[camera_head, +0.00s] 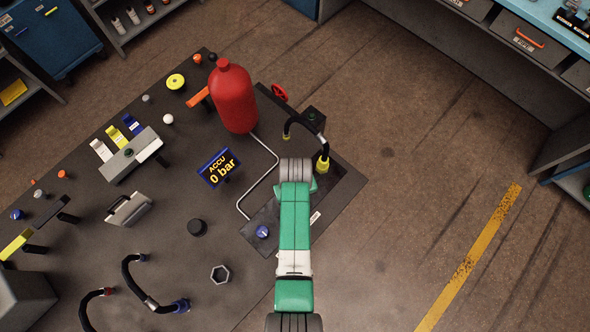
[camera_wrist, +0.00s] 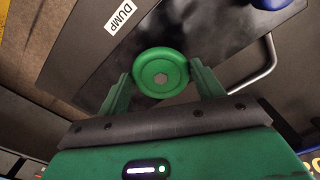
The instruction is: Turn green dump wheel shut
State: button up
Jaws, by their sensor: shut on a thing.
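The green dump wheel (camera_wrist: 160,73) is a round disc with a grey hex centre, seen in the wrist view. It sits between the two green fingers of my gripper (camera_wrist: 163,88), which are shut on its rim from both sides. A white DUMP label (camera_wrist: 121,16) is on the dark plate beside the wheel. In the head view my green and white arm covers the wheel. The sign (camera_head: 220,168) reads ACCU 0 bar.
A red accumulator bottle (camera_head: 233,97) stands left of my arm, with a bent metal pipe (camera_head: 262,178) below it. A red wheel (camera_head: 279,92) and a black hose with a yellow end (camera_head: 322,163) are close by. Floor to the right is clear.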

jog(key=n, duration=0.3)
jog(key=shift+w+d+n+p, duration=0.1)
jog(key=shift+n+p, duration=0.25)
jog(key=shift+n, duration=1.85)
jog(key=o, duration=1)
jog(key=shift+p, duration=0.3)
notch_tip(320, 180, up, 8)
jog(key=shift+f+p, duration=0.1)
jog(key=shift+p, duration=0.35)
